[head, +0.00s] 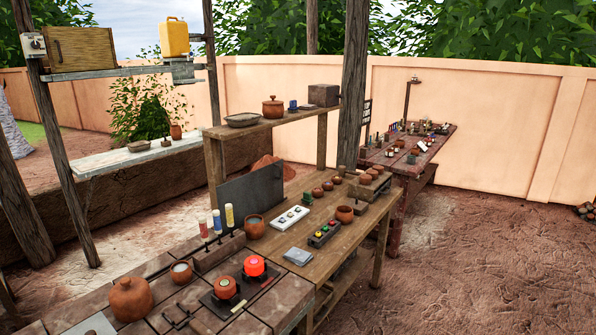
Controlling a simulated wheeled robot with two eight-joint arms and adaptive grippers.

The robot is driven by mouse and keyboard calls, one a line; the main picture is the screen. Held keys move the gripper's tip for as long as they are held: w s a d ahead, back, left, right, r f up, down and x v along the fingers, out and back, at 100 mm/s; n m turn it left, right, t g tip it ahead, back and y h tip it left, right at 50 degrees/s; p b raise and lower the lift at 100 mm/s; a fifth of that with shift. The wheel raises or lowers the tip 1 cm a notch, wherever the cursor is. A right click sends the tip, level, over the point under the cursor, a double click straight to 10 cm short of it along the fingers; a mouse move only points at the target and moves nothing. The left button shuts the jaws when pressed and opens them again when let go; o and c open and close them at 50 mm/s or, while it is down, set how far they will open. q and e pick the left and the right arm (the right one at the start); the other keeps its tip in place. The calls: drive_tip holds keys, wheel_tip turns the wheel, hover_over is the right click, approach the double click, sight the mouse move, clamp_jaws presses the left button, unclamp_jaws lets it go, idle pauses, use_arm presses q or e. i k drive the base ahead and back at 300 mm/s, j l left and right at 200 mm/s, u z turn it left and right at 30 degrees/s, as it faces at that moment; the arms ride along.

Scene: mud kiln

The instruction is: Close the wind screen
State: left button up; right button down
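A dark grey flat panel (250,198), which looks like the wind screen, stands upright at the back of the wooden workbench (338,236), at the left end of the raised shelf. A small light mark shows near its right edge. I cannot tell from this view how it is hinged or how far it is open. Neither of my grippers shows in the head view.
A brick counter (200,318) holds a glowing red pot (254,266), another small pot (225,287) and a round clay jar (131,299). Colored tubes (229,216) and a clay cup (254,227) stand near the panel. Open dirt ground lies to the right.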

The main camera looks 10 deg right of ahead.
sight(258, 191)
drive_tip(key=i+l+z, duration=0.9)
drive_tip(key=i+z, duration=0.3)
drive_tip(key=i+l, duration=0.1)
drive_tip(key=i, duration=0.9)
drive_tip(key=i+u, duration=0.2)
drive_tip(key=u, duration=0.3)
drive_tip(key=i+u, duration=0.25)
drive_tip(key=u, duration=0.25)
drive_tip(key=i+l+u, duration=0.1)
drive_tip(key=i+u, duration=0.15)
drive_tip(key=u, duration=0.2)
